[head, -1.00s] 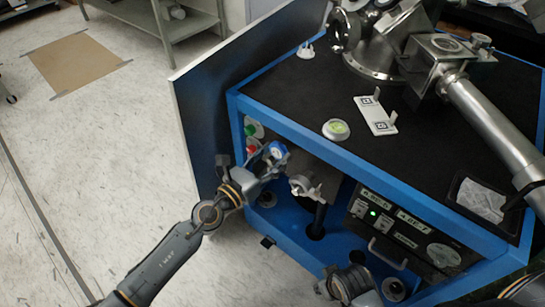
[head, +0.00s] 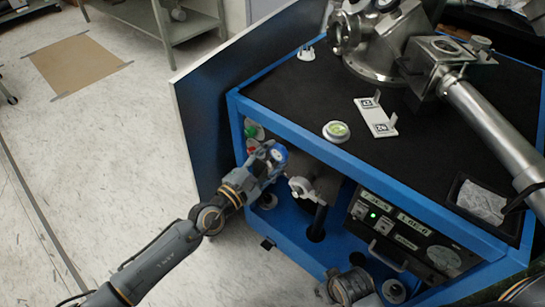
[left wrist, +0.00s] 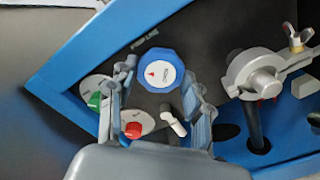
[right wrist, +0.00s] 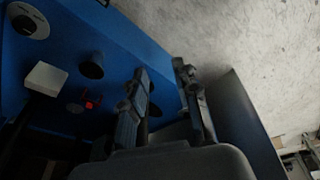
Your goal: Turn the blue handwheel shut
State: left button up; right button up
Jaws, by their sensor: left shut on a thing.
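The blue handwheel (left wrist: 158,72) has a white face with a red pointer. In the left wrist view it lies between the two fingers of my left gripper (left wrist: 160,85), near their tips. In the head view the handwheel (head: 277,154) is at the front left of the blue cart, partly covered by the left gripper (head: 268,162), which is shut on it. My right gripper (right wrist: 162,68) shows in the right wrist view with its fingers apart and nothing between them.
A green knob (left wrist: 95,100) and a red knob (left wrist: 133,130) sit close by the left fingers. A metal valve body (left wrist: 262,80) stands to the right. The cart's dark top (head: 300,100) carries metal chamber parts.

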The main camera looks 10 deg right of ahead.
pick_arm(q)
jog(key=m, duration=0.4)
jog(key=shift+f+m+p, duration=0.1)
jog(key=shift+m+p, duration=0.2)
jog(key=shift+m, duration=0.1)
jog(key=m, duration=0.3)
jog(key=shift+m, duration=1.1)
pick_arm(e)
jog(key=shift+s+f, duration=0.1)
jog(key=shift+f, duration=1.65)
jog(key=shift+s+f, duration=0.1)
jog(key=shift+s, duration=0.1)
pick_arm(q)
jog(key=o, duration=1.2)
jog(key=shift+c, duration=0.2)
pick_arm(e)
jog(key=shift+s, duration=0.1)
pick_arm(q)
jog(key=shift+a, duration=0.1)
